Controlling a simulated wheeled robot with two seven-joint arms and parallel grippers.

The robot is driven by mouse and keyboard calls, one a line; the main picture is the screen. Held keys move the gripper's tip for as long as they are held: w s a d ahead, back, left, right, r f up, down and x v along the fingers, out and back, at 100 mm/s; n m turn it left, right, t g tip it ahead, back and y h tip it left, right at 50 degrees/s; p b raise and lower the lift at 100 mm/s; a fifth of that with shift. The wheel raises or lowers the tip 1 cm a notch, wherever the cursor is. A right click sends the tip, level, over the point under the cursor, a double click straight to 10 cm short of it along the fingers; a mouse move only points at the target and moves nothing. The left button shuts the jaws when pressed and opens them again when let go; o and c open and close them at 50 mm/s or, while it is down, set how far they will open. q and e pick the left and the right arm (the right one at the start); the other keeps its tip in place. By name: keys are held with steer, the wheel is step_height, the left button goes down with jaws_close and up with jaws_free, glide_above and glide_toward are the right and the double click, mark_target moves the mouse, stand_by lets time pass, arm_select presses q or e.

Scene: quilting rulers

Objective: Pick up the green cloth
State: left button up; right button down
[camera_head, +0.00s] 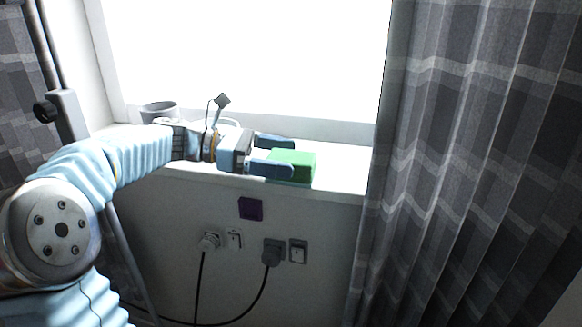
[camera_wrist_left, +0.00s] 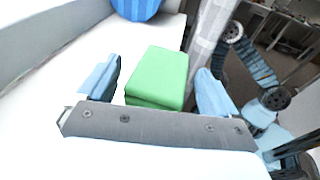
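The green cloth (camera_head: 298,164) looks like a folded block and lies on the white window sill. It also shows in the left wrist view (camera_wrist_left: 158,76), centred ahead of the gripper. My left gripper (camera_head: 278,156) is open at the cloth's left side in the head view. In the left wrist view its two blue fingers (camera_wrist_left: 159,86) stand on either side of the cloth, with a gap visible on both sides. The fingers partly hide the cloth in the head view. My right gripper is not in view.
The white sill (camera_head: 340,176) is narrow, below a bright window. A grey cup (camera_head: 158,110) stands at its left end. A grey curtain (camera_head: 460,150) hangs to the right. A blue ribbed object (camera_wrist_left: 136,8) is beyond the cloth. Plugs and sockets (camera_head: 298,251) are below.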

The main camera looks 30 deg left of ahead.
arm_select(q)
steer(key=c, duration=1.1)
steer(key=shift+r, duration=0.15)
